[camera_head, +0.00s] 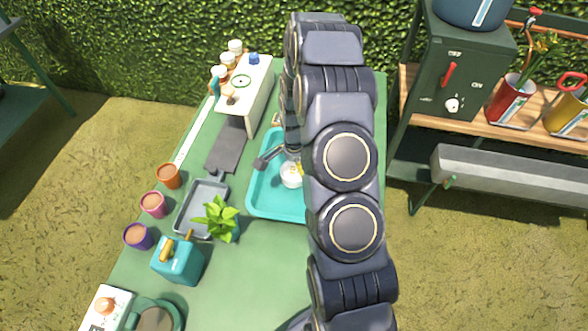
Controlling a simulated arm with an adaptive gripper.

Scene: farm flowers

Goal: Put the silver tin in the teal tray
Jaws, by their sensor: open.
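The teal tray (268,200) lies on the green table, its right part hidden behind my arm. A small round pale silver-white thing (290,178), likely the silver tin, shows within the tray's outline beside my arm, with a bit of yellow at its top. Whether it rests on the tray floor cannot be told. My gripper (279,163) is over the tray, right at this round thing. One dark finger reaches out to the left, apart from it; the other side is mostly hidden by my arm. The jaws are open.
Left of the tray are a leafy plant (217,220), a grey tray (187,220), several small pots (153,204) and a teal container (177,264). A white box (258,92) and bottles (228,62) stand at the back. A shelf unit (480,109) is at right.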

